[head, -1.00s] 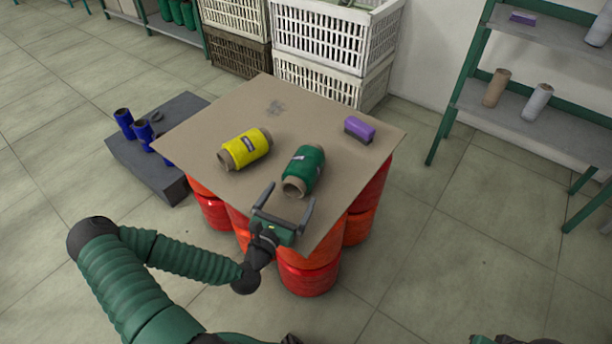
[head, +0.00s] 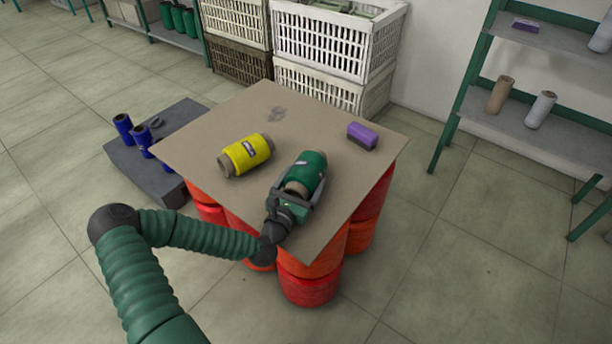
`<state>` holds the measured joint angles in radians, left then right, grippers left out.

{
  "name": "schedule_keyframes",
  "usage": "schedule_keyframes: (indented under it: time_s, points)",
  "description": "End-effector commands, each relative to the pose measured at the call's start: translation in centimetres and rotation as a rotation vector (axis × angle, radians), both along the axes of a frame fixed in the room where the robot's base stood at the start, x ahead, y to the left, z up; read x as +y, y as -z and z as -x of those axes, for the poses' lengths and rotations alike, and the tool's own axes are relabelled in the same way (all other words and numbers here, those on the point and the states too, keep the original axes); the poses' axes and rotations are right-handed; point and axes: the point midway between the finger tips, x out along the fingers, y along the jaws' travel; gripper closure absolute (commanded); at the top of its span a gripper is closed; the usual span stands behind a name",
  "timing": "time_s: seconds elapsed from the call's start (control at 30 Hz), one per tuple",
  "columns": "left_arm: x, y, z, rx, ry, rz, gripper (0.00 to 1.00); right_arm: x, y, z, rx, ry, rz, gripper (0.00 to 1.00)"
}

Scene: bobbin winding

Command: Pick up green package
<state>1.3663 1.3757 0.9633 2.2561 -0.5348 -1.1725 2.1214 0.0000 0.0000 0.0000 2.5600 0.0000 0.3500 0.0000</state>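The green package (head: 309,168), a green bobbin with a brown core, lies on its side on the brown board (head: 210,140). My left gripper (head: 297,186) is at its near end, with one finger on each side of the brown core end. The fingers look spread, and I cannot tell whether they touch the package. The gripper partly hides the package's near end. My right gripper is out of view.
A yellow bobbin (head: 246,154) lies left of the green one, and a purple block (head: 362,136) lies behind it to the right. Red drums (head: 308,284) support the board. White crates (head: 322,45) stand behind, a shelf (head: 540,132) at right.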

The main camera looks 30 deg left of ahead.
Motion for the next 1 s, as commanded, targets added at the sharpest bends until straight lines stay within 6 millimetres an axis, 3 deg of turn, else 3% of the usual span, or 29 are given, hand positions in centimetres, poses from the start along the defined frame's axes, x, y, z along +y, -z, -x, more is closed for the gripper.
schedule_keyframes:
  time_s: [0.03, 0.33, 0.63, 0.93, 1.0]
  points:
    - [0.0, 0.1, 0.0, 0.001, -0.001, 0.000, 0.33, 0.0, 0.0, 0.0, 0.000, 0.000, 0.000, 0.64]
    - [0.0, 0.1, 0.0, 0.002, 0.000, 0.000, 0.71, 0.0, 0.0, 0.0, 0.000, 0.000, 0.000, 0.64]
    - [0.0, -0.4, 0.0, 0.000, 0.000, 0.000, 0.71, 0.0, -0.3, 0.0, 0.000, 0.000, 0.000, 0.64]
    - [0.1, -4.5, 0.0, -0.001, -0.002, 0.000, 0.71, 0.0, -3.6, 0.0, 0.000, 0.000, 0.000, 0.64]
    - [-0.7, -4.0, 1.4, 0.003, 0.002, 0.003, 0.71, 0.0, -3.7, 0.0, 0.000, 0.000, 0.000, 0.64]
